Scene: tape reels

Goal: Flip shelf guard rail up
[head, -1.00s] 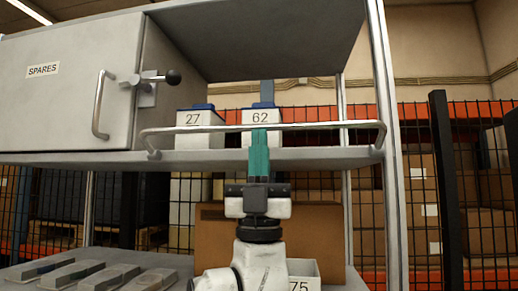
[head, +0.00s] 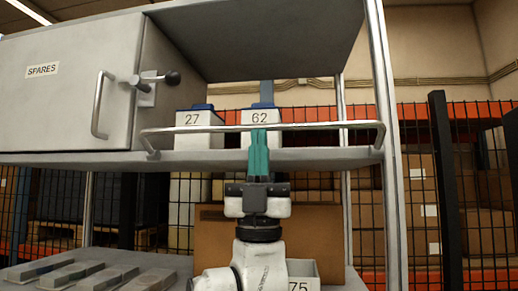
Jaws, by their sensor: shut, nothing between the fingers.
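The guard rail (head: 325,125) is a thin metal bar along the front of the upper shelf (head: 330,153). It stands raised above the shelf edge, with its bent ends at hinge mounts near the cabinet and near the right post. My gripper (head: 259,133) has teal fingers pointing up, shut and empty, in front of the shelf edge. The fingertips overlap the rail's middle in the picture; I cannot tell whether they touch it. Behind the rail are two white boxes with blue tops, box 27 (head: 193,118) and box 62 (head: 252,116), the latter partly hidden by the fingers.
A grey SPARES cabinet (head: 65,85) with a handle and a latch knob stands at the left of the shelf. A metal post (head: 386,100) bounds the right. Below are a cardboard box (head: 320,225), box 75 (head: 303,268) and several flat grey pieces (head: 75,275).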

